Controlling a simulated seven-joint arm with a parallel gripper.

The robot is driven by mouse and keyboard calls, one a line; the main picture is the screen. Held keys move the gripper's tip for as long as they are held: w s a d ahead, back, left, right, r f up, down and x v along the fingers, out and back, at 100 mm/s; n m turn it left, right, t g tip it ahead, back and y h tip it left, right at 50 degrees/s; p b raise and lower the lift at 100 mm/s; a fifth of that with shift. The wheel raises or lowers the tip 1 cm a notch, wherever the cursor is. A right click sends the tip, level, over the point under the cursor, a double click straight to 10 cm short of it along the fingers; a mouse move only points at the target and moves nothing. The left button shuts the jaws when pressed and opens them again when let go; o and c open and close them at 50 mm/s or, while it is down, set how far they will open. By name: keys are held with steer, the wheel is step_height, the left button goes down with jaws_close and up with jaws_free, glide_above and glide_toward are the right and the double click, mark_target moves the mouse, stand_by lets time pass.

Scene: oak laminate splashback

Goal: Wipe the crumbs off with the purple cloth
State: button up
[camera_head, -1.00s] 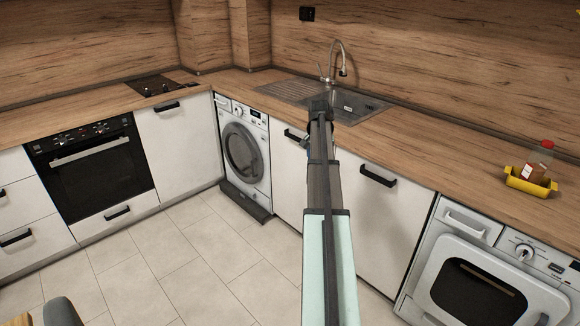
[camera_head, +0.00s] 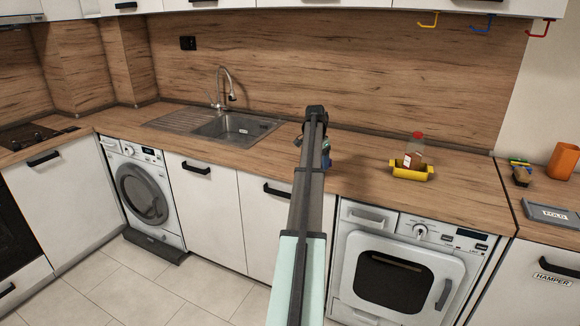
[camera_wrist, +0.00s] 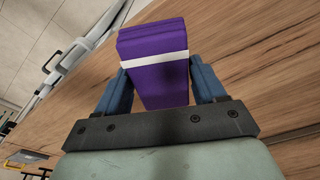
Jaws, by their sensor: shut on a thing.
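In the wrist view, a purple cloth (camera_wrist: 155,75), folded into a thick block with a white stripe, is between the two blue fingers of my gripper (camera_wrist: 160,88), which is shut on it. The cloth is above the wooden worktop. In the head view, my gripper (camera_head: 326,158) is over the worktop (camera_head: 365,168), right of the sink, and is mostly hidden behind my arm. The cloth cannot be made out there. I see no crumbs in either view.
A yellow caddy (camera_head: 413,173) holding a red-capped bottle (camera_head: 414,152) stands right of my gripper. The sink (camera_head: 235,130) and tap (camera_head: 222,88) are to the left. Farther right are an orange cup (camera_head: 562,161), a grey "FOLD" panel (camera_head: 551,213) and a "HAMPER" label (camera_head: 553,279).

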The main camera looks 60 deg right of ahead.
mark_target(372, 177)
steer(key=s+d+m, duration=0.1)
steer(key=s+d, duration=0.2)
steer(key=s, duration=0.3)
steer(key=s+d+r+m, duration=0.1)
steer(key=s+d, duration=0.2)
steer(key=s, duration=0.4)
steer(key=s+d+r+m, duration=0.1)
steer(key=s+d+m, duration=0.1)
steer(key=s, duration=0.4)
steer(key=shift+s+d+g, duration=0.3)
steer(key=shift+s+d, duration=0.1)
steer(key=shift+d, duration=0.35)
steer(key=shift+s+f, duration=0.15)
steer(key=shift+f, duration=2.3)
steer(key=shift+f, duration=0.6)
steer(key=shift+s+a, duration=0.95)
steer(key=shift+s, duration=0.05)
steer(key=shift+w+d+f, duration=0.1)
steer(key=shift+w+d, duration=0.55)
steer(key=shift+w, duration=0.1)
